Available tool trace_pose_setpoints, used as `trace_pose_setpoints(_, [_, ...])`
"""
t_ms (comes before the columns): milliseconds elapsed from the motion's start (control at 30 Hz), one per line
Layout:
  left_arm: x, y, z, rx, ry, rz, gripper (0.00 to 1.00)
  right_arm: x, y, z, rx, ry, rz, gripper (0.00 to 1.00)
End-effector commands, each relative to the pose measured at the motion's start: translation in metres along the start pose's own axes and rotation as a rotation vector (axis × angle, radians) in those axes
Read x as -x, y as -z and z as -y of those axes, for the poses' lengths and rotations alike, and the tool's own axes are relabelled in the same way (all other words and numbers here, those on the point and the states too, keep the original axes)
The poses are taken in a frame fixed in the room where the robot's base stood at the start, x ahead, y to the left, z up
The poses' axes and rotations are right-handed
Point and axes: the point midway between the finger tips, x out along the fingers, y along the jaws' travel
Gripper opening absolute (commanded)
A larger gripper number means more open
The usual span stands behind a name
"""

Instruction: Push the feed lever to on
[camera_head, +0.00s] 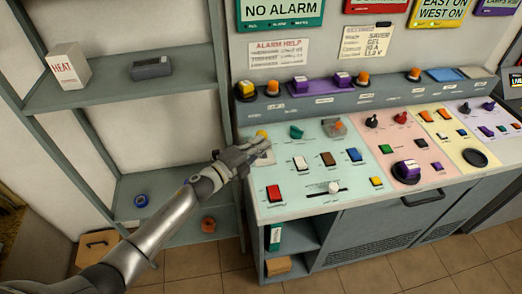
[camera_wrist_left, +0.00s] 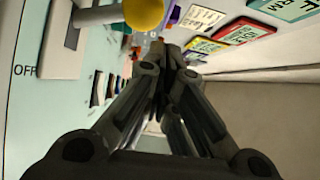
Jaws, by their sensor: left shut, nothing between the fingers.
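A lever with a yellow ball knob (camera_head: 262,134) stands at the left end of the console's pale green panel. In the left wrist view its yellow knob (camera_wrist_left: 143,14) and grey shaft (camera_wrist_left: 98,15) show at the top, on a whitish base plate (camera_wrist_left: 62,45) with "OFF" printed beside it. The lever's name label cannot be read. My left gripper (camera_head: 256,146) is shut and empty, just in front of the knob in the head view and partly covering the lever's base. In the wrist view the fingers (camera_wrist_left: 166,50) point past the knob, with a small gap seen. My right gripper is out of view.
The panel holds a red switch (camera_head: 273,193), a white switch (camera_head: 300,162), a green knob (camera_head: 296,131) and a white slider (camera_head: 334,187). An orange button (camera_head: 272,86) sits on the raised ledge behind. A grey shelf (camera_head: 120,88) stands at left.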

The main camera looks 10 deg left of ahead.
Motion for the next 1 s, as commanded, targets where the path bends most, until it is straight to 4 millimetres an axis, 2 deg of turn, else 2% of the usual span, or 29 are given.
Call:
trace_pose_setpoints(400, [-0.013,-0.021,0.006,-0.002,0.0,0.001,0.0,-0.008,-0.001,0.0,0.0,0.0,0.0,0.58])
trace_pose_setpoints(1000, [-0.016,-0.025,0.006,-0.001,0.0,0.0,0.0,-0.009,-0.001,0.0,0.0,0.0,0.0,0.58])
